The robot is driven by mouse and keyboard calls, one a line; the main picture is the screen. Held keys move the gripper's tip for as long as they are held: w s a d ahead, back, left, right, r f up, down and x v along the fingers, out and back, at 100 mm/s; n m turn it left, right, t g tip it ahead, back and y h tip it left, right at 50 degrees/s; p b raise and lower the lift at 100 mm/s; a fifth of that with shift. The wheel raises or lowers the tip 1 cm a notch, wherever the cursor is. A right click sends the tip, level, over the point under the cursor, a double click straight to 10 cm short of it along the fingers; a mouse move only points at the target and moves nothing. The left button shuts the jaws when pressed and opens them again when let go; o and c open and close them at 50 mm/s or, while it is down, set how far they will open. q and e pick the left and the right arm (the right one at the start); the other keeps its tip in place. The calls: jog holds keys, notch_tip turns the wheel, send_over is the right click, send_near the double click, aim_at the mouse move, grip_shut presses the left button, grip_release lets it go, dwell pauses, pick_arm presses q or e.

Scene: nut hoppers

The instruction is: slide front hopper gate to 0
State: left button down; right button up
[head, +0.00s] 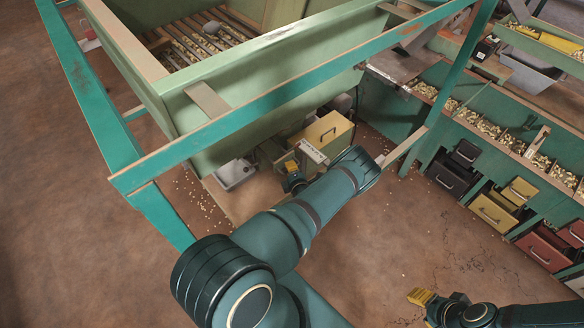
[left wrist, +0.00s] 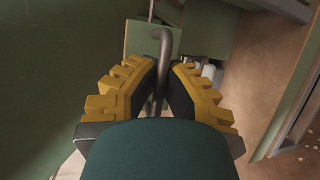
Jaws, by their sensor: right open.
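The front hopper (head: 270,85) is a large pale green bin in a teal frame. In the left wrist view a grey bent metal handle (left wrist: 163,45) stands in front of a green plate (left wrist: 141,38). My left gripper (left wrist: 165,75) has its yellow-backed fingers apart, one on each side of the handle's rod; I see no firm grip on it. In the head view my left gripper (head: 293,178) is under the hopper, partly hidden by my arm, beside a white marked strip (head: 313,152). The gate's setting cannot be read. My right gripper (head: 421,297) is open and empty, low at the right.
A yellow box with a handle (head: 328,133) is just behind the strip. A metal tray (head: 236,174) lies under the hopper. The teal frame's crossbar (head: 290,92) passes above my left arm. Nut bins and coloured drawers (head: 494,208) line the right. The brown floor between is mostly clear.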

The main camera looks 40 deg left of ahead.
pick_arm(q)
jog(key=c, duration=1.1)
grip_release()
jog(key=shift+r, duration=0.1)
jog(key=shift+o, duration=0.2)
jog(key=v, duration=1.2)
jog(key=shift+s+d, duration=0.1)
